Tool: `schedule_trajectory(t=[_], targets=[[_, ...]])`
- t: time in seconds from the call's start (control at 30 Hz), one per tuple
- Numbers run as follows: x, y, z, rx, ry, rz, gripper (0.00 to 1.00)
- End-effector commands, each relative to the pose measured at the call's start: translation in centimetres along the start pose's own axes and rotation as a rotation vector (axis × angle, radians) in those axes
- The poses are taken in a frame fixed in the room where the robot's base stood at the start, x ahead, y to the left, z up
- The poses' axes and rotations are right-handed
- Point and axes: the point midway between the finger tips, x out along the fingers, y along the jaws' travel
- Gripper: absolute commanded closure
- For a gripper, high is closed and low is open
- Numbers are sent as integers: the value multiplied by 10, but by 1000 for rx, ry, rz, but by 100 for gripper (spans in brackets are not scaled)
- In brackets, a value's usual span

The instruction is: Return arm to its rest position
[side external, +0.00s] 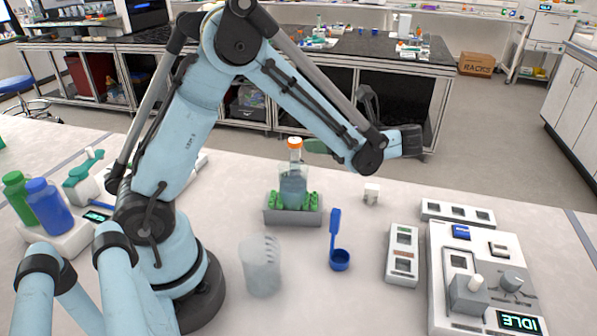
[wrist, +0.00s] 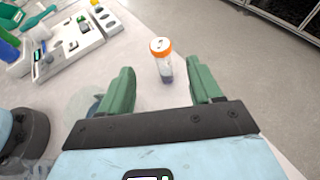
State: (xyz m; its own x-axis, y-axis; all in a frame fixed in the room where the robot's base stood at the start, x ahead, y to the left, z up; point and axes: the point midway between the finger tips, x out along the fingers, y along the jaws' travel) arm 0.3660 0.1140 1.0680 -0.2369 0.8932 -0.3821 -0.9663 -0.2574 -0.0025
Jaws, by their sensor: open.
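My gripper (side external: 316,146) is raised above the table, partly hidden behind my forearm in the side view. In the wrist view its two green fingers (wrist: 164,86) are spread wide with nothing between them.
A clear beaker (side external: 262,266) and a blue scoop-like piece (side external: 340,255) stand in front of the rack. A white instrument (side external: 480,285) reading IDLE is at the right. Green (side external: 18,190) and blue (side external: 48,205) bottles stand at the left. A dark bench (side external: 350,45) is behind.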

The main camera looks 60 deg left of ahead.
Motion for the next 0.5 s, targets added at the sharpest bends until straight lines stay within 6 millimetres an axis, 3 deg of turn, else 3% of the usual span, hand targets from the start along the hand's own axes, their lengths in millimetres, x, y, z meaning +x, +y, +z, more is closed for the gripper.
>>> schedule_trajectory(t=[0.13,0.5], targets=[[-9,0,0,1,0,0,36],[-10,0,1,-5,7,-3,36]])
